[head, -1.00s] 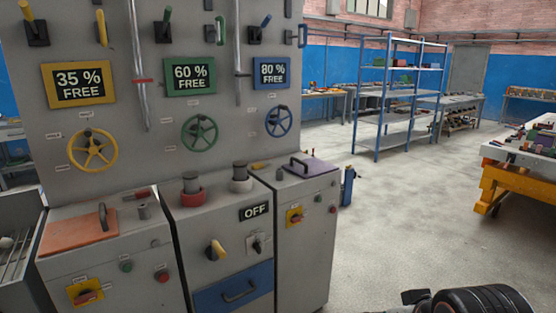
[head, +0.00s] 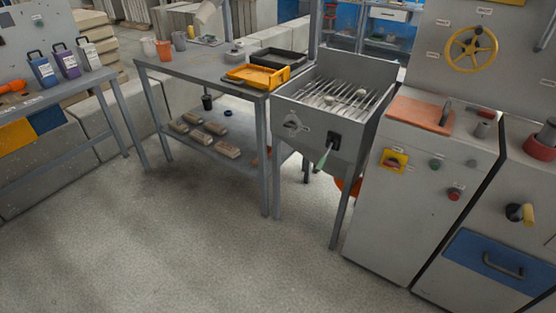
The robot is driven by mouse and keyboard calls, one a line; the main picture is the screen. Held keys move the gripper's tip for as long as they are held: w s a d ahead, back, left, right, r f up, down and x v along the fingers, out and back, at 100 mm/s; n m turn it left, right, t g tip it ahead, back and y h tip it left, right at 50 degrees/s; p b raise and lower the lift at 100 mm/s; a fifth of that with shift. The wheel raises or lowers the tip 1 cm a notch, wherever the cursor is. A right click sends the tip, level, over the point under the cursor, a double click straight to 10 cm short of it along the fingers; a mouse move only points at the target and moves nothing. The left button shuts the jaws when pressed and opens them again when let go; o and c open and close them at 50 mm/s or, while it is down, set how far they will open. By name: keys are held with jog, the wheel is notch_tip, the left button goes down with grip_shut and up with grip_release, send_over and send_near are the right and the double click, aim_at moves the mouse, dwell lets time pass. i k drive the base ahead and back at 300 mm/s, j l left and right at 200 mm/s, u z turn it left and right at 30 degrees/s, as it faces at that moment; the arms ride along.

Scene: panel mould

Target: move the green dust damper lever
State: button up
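A lever with a green handle (head: 321,161) sits on the front of a grey metal box with a slatted top grate (head: 303,99). It comes out of a dark slotted plate (head: 334,141), and its handle slants down and to the left. No label can be read on it. My gripper is not in view.
To the right of the box stands a grey cabinet (head: 400,205) with an orange lid. To its left is a metal table (head: 190,67) with trays and cups above and several blocks on its lower shelf. The concrete floor (head: 180,240) in front is clear.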

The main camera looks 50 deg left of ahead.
aim_at(319, 166)
jog(key=u, duration=0.4)
jog(key=j+u, duration=0.1)
jog(key=u, duration=0.75)
jog(key=i+j+u, duration=0.1)
jog(key=u, duration=0.3)
